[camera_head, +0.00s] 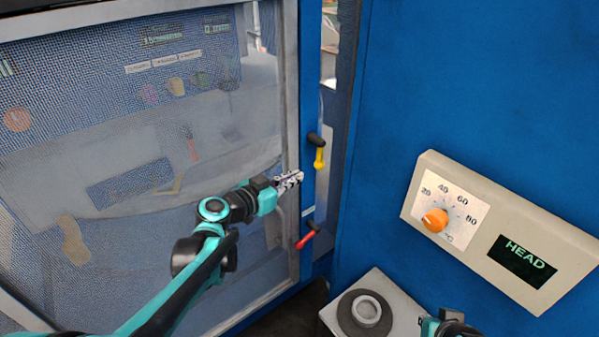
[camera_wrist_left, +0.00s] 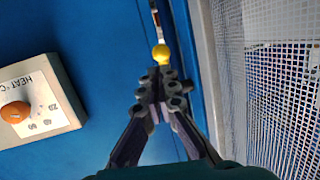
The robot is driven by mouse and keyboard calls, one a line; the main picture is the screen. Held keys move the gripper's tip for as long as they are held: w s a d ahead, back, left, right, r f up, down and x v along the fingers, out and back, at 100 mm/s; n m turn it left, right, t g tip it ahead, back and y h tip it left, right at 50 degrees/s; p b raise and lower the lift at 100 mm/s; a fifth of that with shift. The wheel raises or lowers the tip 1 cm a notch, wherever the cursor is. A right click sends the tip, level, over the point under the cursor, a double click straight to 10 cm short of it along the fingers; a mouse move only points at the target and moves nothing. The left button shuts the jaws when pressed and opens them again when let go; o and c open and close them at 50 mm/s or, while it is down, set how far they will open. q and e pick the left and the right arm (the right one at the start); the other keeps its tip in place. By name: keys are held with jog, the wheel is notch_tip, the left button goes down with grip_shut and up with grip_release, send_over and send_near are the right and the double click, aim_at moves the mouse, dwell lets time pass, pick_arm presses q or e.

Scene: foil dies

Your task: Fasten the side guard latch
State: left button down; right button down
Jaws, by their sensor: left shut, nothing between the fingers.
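The side guard (camera_head: 120,110) is a mesh panel in a grey frame with a blue edge post, filling the left of the head view. A yellow-handled latch (camera_head: 319,156) sits on the post, its handle hanging down from a dark pivot. A red-handled latch (camera_head: 306,239) sits lower, its handle slanting down-left. My left gripper (camera_head: 298,177) is shut and empty, in front of the post just below and left of the yellow handle. In the left wrist view the yellow knob (camera_wrist_left: 161,54) is just beyond the fingertips (camera_wrist_left: 160,74); contact cannot be told.
A blue cabinet (camera_head: 400,90) stands at the right with a beige heat control box (camera_head: 505,225) with an orange knob (camera_head: 435,220). A grey block with a round dark fixture (camera_head: 365,309) is at the bottom, near part of my right arm. A narrow gap separates guard and cabinet.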

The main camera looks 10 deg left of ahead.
pick_arm(q)
jog(key=f+v, duration=0.1)
jog(key=v, duration=0.5)
jog(key=shift+s+a, duration=0.25)
jog(key=shift+s, duration=0.05)
pick_arm(e)
jog(key=shift+s+a+r, duration=0.15)
jog(key=shift+s+r, duration=0.05)
jog(key=shift+r, duration=0.05)
jog(key=shift+a, duration=0.1)
